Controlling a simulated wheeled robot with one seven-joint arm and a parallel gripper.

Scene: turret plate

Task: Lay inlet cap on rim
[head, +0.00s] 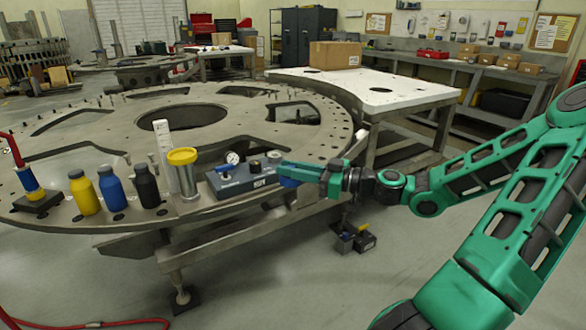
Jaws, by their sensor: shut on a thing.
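My gripper (292,172) reaches in from the right, over the front right rim of the turret plate (330,165). It is shut at the right end of a grey-blue gauge box (238,182). A small blue piece (288,182) shows at the fingertips and appears to be the inlet cap; the fingers hide most of it. I cannot tell whether it touches the box or the plate.
A white-topped table (400,92) with a carton (335,55) stands behind.

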